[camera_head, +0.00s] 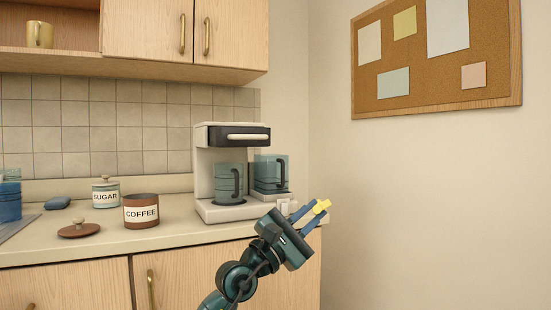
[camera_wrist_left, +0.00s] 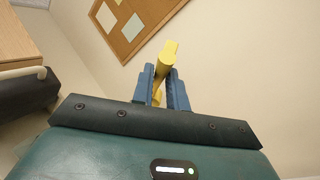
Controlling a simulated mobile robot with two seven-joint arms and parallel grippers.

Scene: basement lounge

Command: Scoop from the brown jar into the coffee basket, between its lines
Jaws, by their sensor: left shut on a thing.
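The brown jar (camera_head: 141,211), labelled COFFEE, stands uncovered on the counter; its contents cannot be made out. Its brown lid (camera_head: 78,230) lies to its left. The white coffee maker (camera_head: 204,167) has a dark drawer front with a pale handle (camera_head: 247,137); no basket interior shows. My left gripper (camera_head: 308,215) is at the counter's right end, in front of the coffee maker, shut on a yellow scoop (camera_head: 321,206). In the left wrist view the yellow scoop (camera_wrist_left: 168,52) sticks out between the blue fingers; whether it holds anything cannot be told. My right gripper is not in view.
A glass carafe (camera_head: 229,184) stands in the coffee maker, with another glass vessel (camera_head: 270,173) to its right. A white SUGAR jar (camera_head: 105,194) stands behind the lid. A blue container (camera_head: 9,202) is at far left. The counter (camera_head: 178,228) is bare between jar and coffee maker.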

